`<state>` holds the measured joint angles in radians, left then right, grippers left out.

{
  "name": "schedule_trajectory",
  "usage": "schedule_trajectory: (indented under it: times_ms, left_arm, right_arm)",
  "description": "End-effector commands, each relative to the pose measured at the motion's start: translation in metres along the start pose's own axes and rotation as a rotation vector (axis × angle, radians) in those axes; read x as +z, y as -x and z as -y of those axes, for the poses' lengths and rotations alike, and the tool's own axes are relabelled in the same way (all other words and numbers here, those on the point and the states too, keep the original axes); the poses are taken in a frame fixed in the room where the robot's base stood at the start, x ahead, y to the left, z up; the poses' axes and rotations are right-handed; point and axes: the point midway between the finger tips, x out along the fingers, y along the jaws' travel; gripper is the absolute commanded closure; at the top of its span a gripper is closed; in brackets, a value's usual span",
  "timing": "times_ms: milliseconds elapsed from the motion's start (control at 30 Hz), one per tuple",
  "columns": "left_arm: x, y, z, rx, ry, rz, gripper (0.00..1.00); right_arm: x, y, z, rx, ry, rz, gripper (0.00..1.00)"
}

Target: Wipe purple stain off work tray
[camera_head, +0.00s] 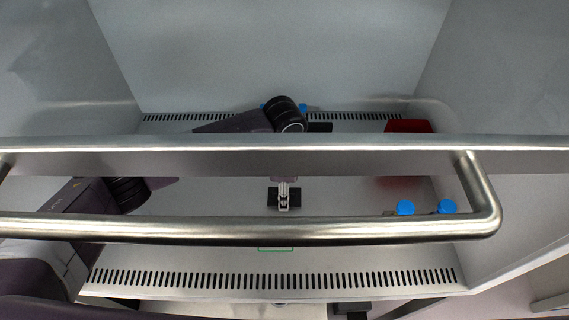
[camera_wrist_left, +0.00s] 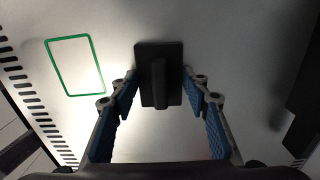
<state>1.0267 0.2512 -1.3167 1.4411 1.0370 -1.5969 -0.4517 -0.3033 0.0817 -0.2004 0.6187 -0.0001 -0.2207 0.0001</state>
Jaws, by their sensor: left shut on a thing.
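My left gripper (camera_head: 284,203) reaches down over the work tray (camera_head: 230,205) inside the cabinet. In the left wrist view its two blue-padded fingers (camera_wrist_left: 161,88) are on either side of the upright ridge of a black wiping block (camera_wrist_left: 145,90). The gripper is shut on this block, whose flat plate faces the pale tray surface. The block also shows under the gripper in the head view (camera_head: 272,199). I see no purple stain in either view; the sash and its handle bar hide part of the tray. My right gripper is not in view.
A green rectangle outline (camera_wrist_left: 50,70) lies left of the block. Two blue-capped bottles (camera_head: 405,207) (camera_head: 446,206) stand at the right. A red container (camera_head: 408,126) is at the back right. A metal handle bar (camera_head: 250,229) crosses in front. Slotted vents (camera_head: 270,281) line the front.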

Motion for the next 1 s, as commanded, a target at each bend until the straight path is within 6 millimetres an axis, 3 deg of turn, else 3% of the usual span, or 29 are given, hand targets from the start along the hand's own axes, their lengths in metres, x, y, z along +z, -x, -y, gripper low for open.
schedule_trajectory:
  times_ms: [100,700,1000]
  left_arm:
    - [0.001,0.026,0.001,-0.002,0.001,0.000,0.80]
    - [0.005,0.075,0.004,0.000,0.014,-0.001,0.80]
    - [0.006,0.080,0.005,0.000,0.016,0.000,0.80]
  right_arm:
    - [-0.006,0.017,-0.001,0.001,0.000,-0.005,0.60]
    - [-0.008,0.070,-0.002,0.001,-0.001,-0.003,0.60]
    - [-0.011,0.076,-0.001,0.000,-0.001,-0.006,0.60]
